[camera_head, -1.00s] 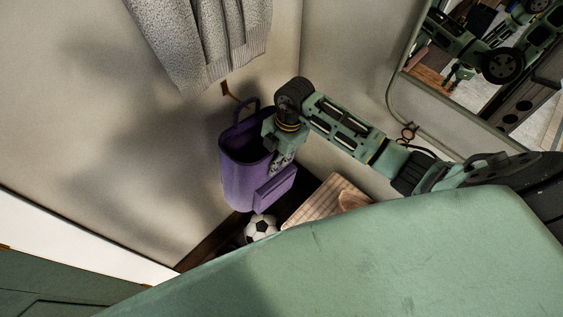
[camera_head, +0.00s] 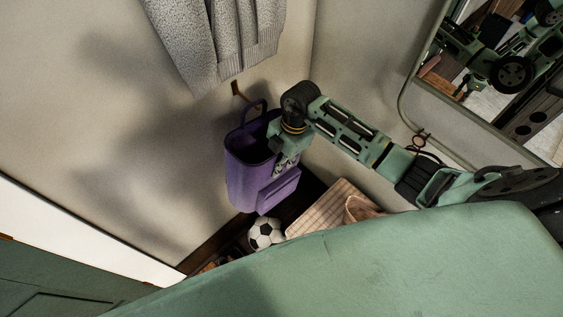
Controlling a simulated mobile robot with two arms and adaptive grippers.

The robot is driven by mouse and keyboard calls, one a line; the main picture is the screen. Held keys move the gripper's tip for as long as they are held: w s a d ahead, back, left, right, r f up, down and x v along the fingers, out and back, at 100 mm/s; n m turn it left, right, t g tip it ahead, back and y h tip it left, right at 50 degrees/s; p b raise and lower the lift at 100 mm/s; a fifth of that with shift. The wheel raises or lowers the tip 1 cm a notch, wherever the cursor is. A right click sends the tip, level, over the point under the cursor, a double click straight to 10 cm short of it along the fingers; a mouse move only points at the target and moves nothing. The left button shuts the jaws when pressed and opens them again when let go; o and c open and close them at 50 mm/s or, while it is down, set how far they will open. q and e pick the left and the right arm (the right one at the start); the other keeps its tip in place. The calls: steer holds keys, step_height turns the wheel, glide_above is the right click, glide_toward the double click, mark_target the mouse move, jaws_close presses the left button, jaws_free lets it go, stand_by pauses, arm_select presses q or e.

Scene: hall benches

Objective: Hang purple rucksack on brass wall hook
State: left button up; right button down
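The purple rucksack (camera_head: 247,183) is upright and clear of the floor near the wall, its top open and its loop (camera_head: 243,116) standing up. The brass wall hook (camera_head: 237,90) is on the wall just above the loop, below the grey hanging cloth. The loop's top is close to the hook's lower end; I cannot tell whether it is around the hook or only in front of it. My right gripper (camera_head: 281,162) points down at the rucksack's right upper side and appears shut on it; the fingertips are partly hidden. My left gripper is not in view.
Grey cloth (camera_head: 215,45) hangs just above the hook. A football (camera_head: 266,232) and a checked box (camera_head: 328,207) are below, beside a tan bag (camera_head: 362,208). A framed mirror (camera_head: 510,75) is at the right. The wall left of the hook is bare.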

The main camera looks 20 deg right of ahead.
steer(key=c, duration=1.9)
jaws_free()
steer(key=shift+o, duration=0.2)
steer(key=v, duration=1.2)
